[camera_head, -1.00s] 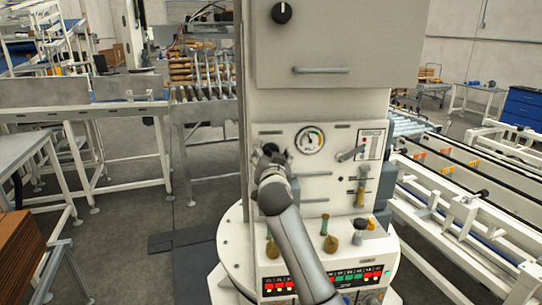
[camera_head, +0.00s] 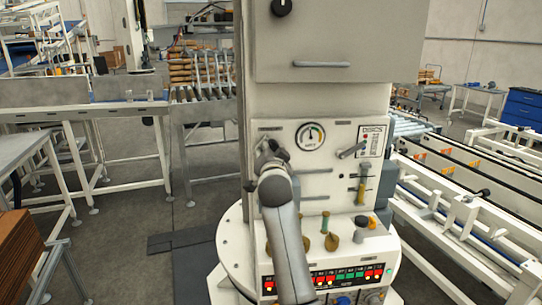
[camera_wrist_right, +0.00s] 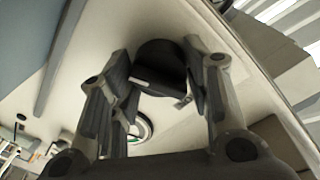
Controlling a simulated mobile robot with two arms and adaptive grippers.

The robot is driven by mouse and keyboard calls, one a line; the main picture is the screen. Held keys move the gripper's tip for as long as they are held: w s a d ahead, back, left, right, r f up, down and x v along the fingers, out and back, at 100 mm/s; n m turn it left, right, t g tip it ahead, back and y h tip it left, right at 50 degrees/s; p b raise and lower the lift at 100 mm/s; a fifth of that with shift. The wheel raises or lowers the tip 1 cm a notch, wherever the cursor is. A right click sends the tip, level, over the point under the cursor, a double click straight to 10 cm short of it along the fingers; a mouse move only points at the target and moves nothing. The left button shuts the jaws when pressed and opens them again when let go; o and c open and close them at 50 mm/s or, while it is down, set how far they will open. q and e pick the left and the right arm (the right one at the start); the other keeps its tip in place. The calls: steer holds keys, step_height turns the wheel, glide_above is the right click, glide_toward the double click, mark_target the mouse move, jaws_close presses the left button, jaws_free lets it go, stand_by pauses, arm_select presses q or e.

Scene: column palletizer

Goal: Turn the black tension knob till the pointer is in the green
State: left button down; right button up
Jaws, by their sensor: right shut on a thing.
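The black tension knob (camera_wrist_right: 160,68) sits on the pale panel, between the two fingers of my right gripper (camera_wrist_right: 158,60) in the right wrist view. My right gripper is shut on it. In the head view my right gripper (camera_head: 268,151) is at the panel's left side and hides most of the knob. The round gauge (camera_head: 310,136) is just right of the gripper, with a coloured scale that includes green. Its pointer is too small to read surely against the green. In the wrist view the gauge is partly hidden behind a finger. My left gripper is not in view.
A small lever (camera_head: 352,150) is on the panel right of the gauge. Another black knob (camera_head: 282,7) is on the upper cabinet, above a grey handle (camera_head: 321,64). Below are a round white table (camera_head: 232,240) and a row of lit indicators (camera_head: 330,276). Conveyors stand on both sides.

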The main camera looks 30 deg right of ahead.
steer(key=shift+m, duration=1.1)
steer(key=o, duration=1)
steer(key=v, duration=0.7)
steer(key=shift+s, duration=0.25)
steer(key=shift+a+r, duration=0.1)
